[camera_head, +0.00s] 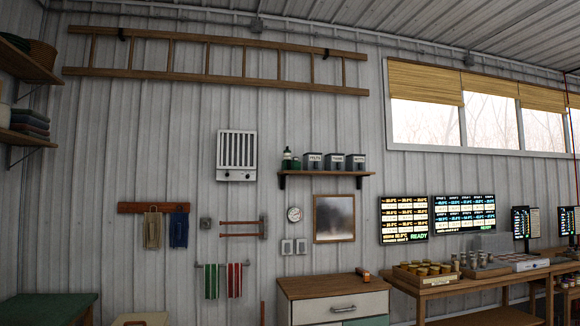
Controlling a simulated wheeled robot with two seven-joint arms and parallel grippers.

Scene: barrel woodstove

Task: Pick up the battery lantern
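I cannot pick out a battery lantern with certainty in the head view. A small dark green object (287,160) stands at the left end of the wall shelf (325,173), but it is too small to identify. A small orange-brown object (363,274) sits at the back right of the drawer cabinet's top (320,285); its kind is also unclear. Neither of my grippers is in view.
A workbench (440,290) with a tray of jars (425,270) stands at the right, below two wall screens (404,220). A green-topped surface (45,307) is at the lower left. A ladder (215,60) hangs high on the wall. The floor is barely visible.

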